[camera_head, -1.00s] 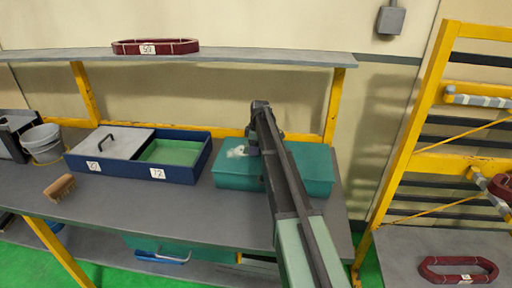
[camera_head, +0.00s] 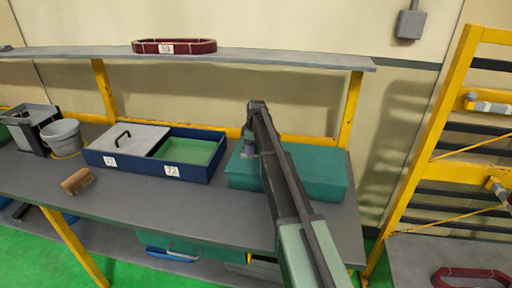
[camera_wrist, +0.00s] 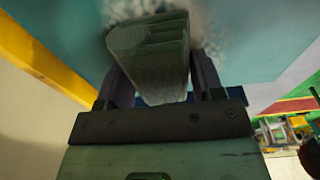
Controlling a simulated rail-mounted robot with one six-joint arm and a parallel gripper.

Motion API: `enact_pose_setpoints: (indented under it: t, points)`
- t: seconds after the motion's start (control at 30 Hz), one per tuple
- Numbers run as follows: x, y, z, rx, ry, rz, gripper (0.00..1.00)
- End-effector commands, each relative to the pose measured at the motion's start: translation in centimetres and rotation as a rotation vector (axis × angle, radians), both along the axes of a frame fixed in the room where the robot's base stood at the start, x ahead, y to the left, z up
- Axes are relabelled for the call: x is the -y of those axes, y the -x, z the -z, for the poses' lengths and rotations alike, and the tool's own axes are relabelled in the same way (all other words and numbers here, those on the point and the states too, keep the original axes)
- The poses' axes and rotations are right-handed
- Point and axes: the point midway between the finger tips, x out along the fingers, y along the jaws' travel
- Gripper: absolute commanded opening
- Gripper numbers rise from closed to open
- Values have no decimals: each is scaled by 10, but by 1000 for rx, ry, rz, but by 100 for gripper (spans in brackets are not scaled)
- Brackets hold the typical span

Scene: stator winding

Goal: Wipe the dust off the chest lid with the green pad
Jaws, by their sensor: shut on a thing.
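The chest is a teal box (camera_head: 318,174) on the right part of the bench, with its lid shut. My gripper (camera_head: 249,146) is over the left part of the lid, seen side-on from the head camera. In the wrist view my gripper (camera_wrist: 163,82) is shut on the grey-green ribbed pad (camera_wrist: 163,62), one finger on each side. The teal lid (camera_wrist: 258,38) lies beyond the pad, with white dust (camera_wrist: 206,32) around the pad's far end. I cannot tell whether the pad touches the lid. The head view shows no dust now; my arm and gripper hide part of the lid.
Left of the chest is a blue two-part tray (camera_head: 142,178) with a grey lid and a green-floored compartment. A wooden brush (camera_head: 77,181) and grey bucket (camera_head: 62,138) stand further left. A shelf (camera_head: 240,57) with a red coil runs above. A yellow rack stands right.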

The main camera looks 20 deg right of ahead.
Motion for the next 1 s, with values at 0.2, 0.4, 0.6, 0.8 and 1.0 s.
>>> enact_pose_setpoints:
  t: [0.2, 0.4, 0.6, 0.8, 1.0]
  points:
    - [-10, -7, -1, 1, -1, -2, 42]
    - [-29, -19, -2, 1, -1, -2, 42]
    - [-34, -22, -2, 1, -1, -1, 42]
    - [-41, -9, 1, -1, 0, -2, 42]
    - [-42, -6, 1, -2, -1, -1, 42]
